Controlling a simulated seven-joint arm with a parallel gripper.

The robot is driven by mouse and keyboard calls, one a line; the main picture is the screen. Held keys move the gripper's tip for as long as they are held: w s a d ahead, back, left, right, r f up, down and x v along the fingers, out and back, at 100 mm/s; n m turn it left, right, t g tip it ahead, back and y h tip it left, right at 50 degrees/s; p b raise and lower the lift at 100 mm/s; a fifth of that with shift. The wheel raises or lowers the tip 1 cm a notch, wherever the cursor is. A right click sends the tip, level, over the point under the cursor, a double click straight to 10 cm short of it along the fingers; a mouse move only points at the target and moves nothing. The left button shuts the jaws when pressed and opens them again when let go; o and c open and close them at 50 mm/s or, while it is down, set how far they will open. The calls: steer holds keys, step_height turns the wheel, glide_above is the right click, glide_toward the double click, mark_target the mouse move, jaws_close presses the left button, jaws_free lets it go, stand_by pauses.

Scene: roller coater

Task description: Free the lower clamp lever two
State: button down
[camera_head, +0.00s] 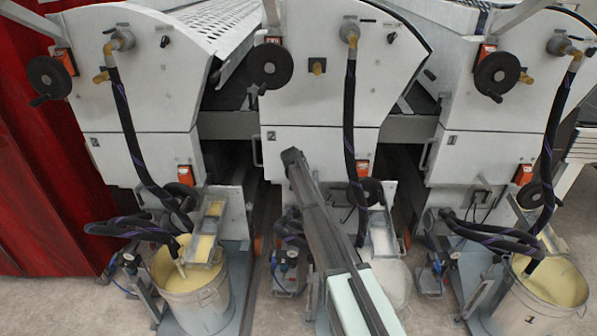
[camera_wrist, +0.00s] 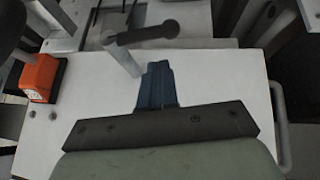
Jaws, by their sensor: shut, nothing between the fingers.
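My gripper (camera_wrist: 157,68) is shut and empty, its dark blue fingers together over a white panel (camera_wrist: 215,90). Just beyond the fingertips, a lever with a black cylindrical handle (camera_wrist: 150,32) and a pale metal rod (camera_wrist: 123,56) shows. Whether the fingertips touch the rod cannot be told. A pale bar handle (camera_wrist: 280,118) stands along the panel's right edge, clear of the fingers. No label shows which is lower clamp lever two. In the head view, my gripper (camera_head: 291,156) is before the lower panel of the middle machine, marked 2 (camera_head: 271,136), near its left-side bar (camera_head: 256,150).
An orange box (camera_wrist: 42,77) sits at the panel's left in the wrist view. In the head view, hoses (camera_head: 350,140), handwheels (camera_head: 270,66) and buckets (camera_head: 197,290) crowd the machines. My arm hides much below the middle panel. Floor is open at the bottom left.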

steer(key=shift+s+d+f, duration=0.15)
steer(key=shift+f, duration=0.5)
steer(key=shift+s+d+f, duration=0.15)
steer(key=shift+f, duration=0.45)
steer(key=shift+a+f+h, duration=0.2)
steer(key=shift+f+h, duration=0.15)
steer(key=shift+h, duration=0.15)
steer(key=shift+a+f+n+h, duration=0.2)
steer(key=shift+f+n+h, duration=0.35)
steer(key=shift+h, duration=0.25)
step_height(320, 180, down, 3)
steer(key=n+h, duration=0.1)
steer(key=h, duration=0.3)
steer(key=shift+r+t, duration=0.1)
steer(key=shift+t, duration=0.2)
steer(key=d+f+n+h, duration=0.1)
steer(key=h, duration=0.1)
steer(key=d+f+n+t+h, duration=0.1)
steer(key=h, duration=0.1)
steer(key=d+f+n+t+h, duration=0.1)
steer(key=f, duration=0.1)
steer(key=shift+n+h, duration=0.25)
steer(key=shift+h, duration=0.15)
steer(key=shift+d+f, duration=0.1)
steer(key=shift+f, duration=0.1)
